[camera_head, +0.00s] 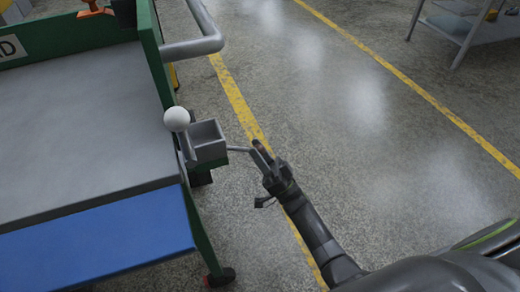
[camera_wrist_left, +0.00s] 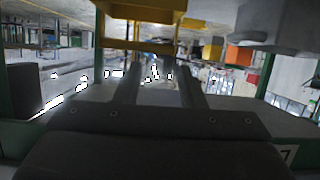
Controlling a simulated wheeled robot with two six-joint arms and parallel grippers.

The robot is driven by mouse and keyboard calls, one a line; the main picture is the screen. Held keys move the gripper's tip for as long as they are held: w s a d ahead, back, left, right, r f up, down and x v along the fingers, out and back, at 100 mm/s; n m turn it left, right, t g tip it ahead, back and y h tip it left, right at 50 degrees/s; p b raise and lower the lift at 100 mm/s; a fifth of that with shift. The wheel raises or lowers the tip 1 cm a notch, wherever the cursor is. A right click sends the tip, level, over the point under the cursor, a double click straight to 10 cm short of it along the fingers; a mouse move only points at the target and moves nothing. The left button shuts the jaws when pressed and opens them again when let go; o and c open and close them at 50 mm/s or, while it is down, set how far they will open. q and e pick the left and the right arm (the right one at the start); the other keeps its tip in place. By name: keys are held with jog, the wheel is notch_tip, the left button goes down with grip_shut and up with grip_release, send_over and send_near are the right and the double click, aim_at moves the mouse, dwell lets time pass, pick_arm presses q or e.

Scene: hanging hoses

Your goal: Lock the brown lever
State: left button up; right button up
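A thin grey rod (camera_head: 238,149) sticks out to the right from a small grey box-shaped bracket (camera_head: 209,148) on the cart's side. Its outer end meets the fingertips of my right gripper (camera_head: 262,156). A small brownish patch shows between those fingers; it may be part of the brown lever, mostly hidden by the gripper. I cannot tell whether the fingers are closed on it. My left gripper (camera_wrist_left: 160,90) shows in the left wrist view with its two dark fingers apart and nothing seen between them. It is not clear in the head view.
The green-framed cart has a grey top (camera_head: 85,130) and a blue front panel (camera_head: 100,250). A white ball knob (camera_head: 176,118) stands beside the bracket, and a grey tube handle (camera_head: 195,46) juts out behind. Open floor with yellow lines (camera_head: 400,90) lies to the right.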

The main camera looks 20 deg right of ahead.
jog(key=shift+o, duration=0.4)
jog(key=shift+w+a, duration=0.1)
pick_arm(q)
jog(key=shift+a, duration=0.1)
jog(key=shift+f, duration=0.1)
pick_arm(e)
jog(key=shift+d+f, duration=0.2)
pick_arm(q)
notch_tip(320, 180, up, 10)
jog(key=w+t+y+b, duration=0.1)
jog(key=w+t, duration=0.1)
jog(key=t, duration=0.4)
jog(key=shift+w+f+m, duration=0.2)
jog(key=shift+f+m, duration=0.05)
jog(key=shift+m, duration=0.15)
pick_arm(e)
jog(key=v, duration=1.1)
jog(key=shift+s+f, duration=0.15)
jog(key=shift+s, duration=0.1)
pick_arm(q)
jog(key=shift+a, duration=0.1)
pick_arm(e)
jog(key=shift+d, duration=0.1)
